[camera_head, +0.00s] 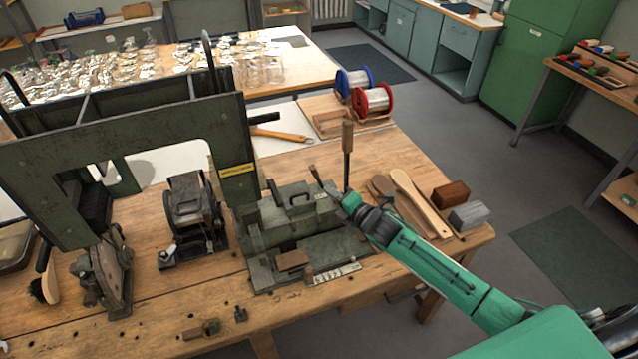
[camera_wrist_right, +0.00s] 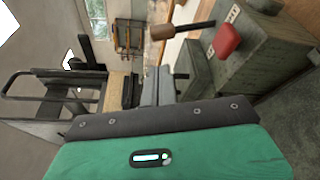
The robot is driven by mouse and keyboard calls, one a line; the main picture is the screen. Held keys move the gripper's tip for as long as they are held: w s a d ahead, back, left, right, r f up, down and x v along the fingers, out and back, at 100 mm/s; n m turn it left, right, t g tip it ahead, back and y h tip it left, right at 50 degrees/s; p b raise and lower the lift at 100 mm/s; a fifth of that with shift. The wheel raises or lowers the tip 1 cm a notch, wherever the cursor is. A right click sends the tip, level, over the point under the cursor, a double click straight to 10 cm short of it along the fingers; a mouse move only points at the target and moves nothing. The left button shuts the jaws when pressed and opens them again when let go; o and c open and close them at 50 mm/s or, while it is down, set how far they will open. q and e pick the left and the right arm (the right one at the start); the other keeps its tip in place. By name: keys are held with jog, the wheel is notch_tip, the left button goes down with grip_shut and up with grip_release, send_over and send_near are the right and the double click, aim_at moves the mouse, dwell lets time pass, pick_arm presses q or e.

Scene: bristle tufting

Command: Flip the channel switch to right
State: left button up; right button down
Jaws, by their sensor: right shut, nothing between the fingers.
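The green-grey machine (camera_head: 280,232) stands on the workbench. A small lever, which looks like the channel switch (camera_head: 314,174), sticks up from its top and leans left in the head view. In the right wrist view the channel switch (camera_wrist_right: 228,40) looks red, with small white label plates on the box beside it. My right gripper (camera_head: 346,199) is shut and empty, just right of the machine's top, apart from the switch. Its grey fingers (camera_wrist_right: 158,84) also show in the right wrist view, below the switch. My left gripper is not in view.
A tall lever with a wooden handle (camera_head: 347,136) stands close behind my right gripper. Wooden paddles (camera_head: 420,203), a brown block (camera_head: 450,194) and a grey block (camera_head: 468,216) lie to the right. A dark frame (camera_head: 120,140) rises at left.

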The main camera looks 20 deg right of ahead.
aim_at(317, 177)
jog(key=b+x, duration=0.4)
jog(key=x, duration=0.4)
jog(key=shift+f, duration=0.2)
jog(key=shift+b+x, duration=0.5)
jog(key=shift+x, duration=0.3)
jog(key=shift+r, duration=0.2)
